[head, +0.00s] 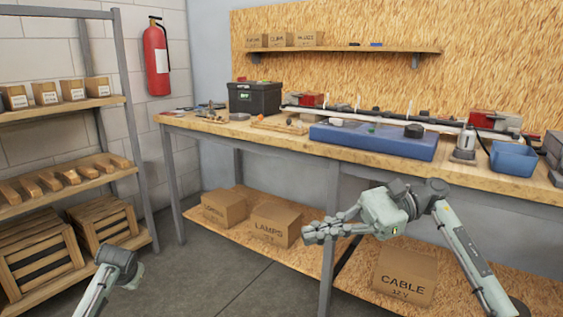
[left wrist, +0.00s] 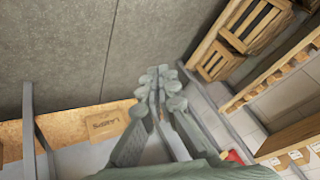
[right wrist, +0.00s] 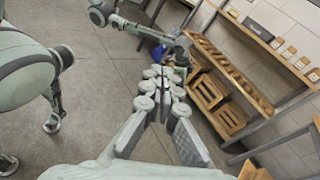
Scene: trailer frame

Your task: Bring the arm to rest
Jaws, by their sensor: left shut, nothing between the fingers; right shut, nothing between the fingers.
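My right gripper (head: 322,231) is in front of the workbench in the head view, at about the height between its top and lower shelf. It points left and its fingers are together with nothing between them. It also shows in the right wrist view (right wrist: 163,75), over the grey floor. My left gripper (left wrist: 160,72) shows in the left wrist view with its fingertips together and empty, above the floor. In the head view only part of my left arm (head: 112,270) shows at the lower left; its gripper is not visible there.
A rack (head: 75,105) with wooden crates stands left. Grey floor (head: 205,265) between is clear.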

